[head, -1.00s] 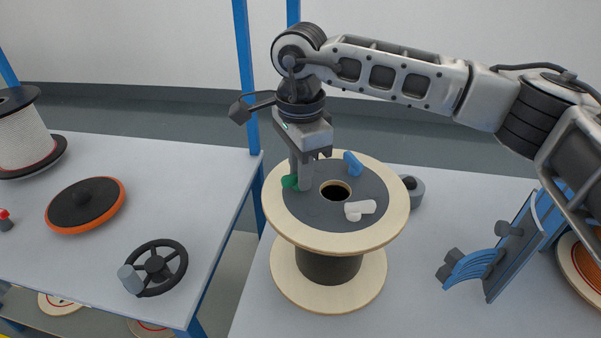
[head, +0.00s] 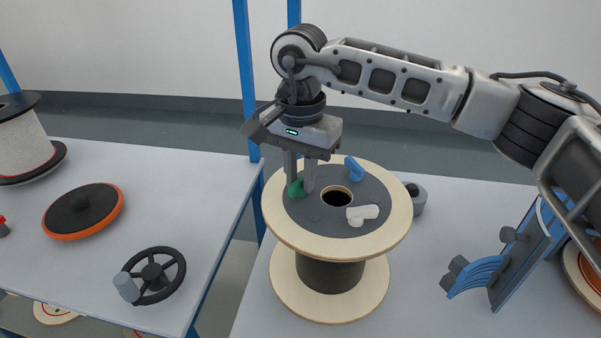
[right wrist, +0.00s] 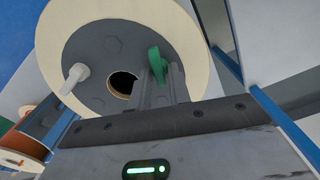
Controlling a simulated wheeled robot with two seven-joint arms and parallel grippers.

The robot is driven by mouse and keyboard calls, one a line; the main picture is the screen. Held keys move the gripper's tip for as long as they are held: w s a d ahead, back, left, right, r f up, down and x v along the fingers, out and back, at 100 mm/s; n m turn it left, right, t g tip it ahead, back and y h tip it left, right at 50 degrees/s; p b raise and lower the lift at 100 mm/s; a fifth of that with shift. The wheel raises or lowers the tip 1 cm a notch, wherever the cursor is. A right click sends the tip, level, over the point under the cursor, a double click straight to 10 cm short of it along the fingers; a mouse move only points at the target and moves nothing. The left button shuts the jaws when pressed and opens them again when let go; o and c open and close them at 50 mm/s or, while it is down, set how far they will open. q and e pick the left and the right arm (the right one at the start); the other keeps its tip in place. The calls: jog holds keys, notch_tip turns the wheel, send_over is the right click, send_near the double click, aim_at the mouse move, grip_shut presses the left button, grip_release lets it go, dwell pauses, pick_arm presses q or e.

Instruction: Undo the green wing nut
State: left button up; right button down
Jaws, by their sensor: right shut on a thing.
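The green wing nut (head: 296,188) sits on the dark grey disc (head: 318,212) on top of a wooden spool (head: 395,228), left of the centre hole. It also shows in the right wrist view (right wrist: 156,62). My right gripper (head: 301,188) points down from above and is shut on the green wing nut, with a finger on either side of it. A blue wing nut (head: 353,165) and a white wing nut (head: 361,213) are on the same disc; the white one also shows in the right wrist view (right wrist: 74,78). My left gripper is not in view.
A second table at the left holds a black handwheel (head: 152,275), an orange-rimmed disc (head: 83,210) and a white cable reel (head: 22,142). A blue stand (head: 515,262) is right of the spool.

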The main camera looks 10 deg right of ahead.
aim_at(300, 178)
dwell(0.4)
jog(key=c, duration=1.3)
grip_release()
jog(key=shift+r, duration=0.1)
notch_tip(300, 178, up, 16)
jog(key=shift+f+p, duration=0.1)
jog(key=shift+p, duration=0.8)
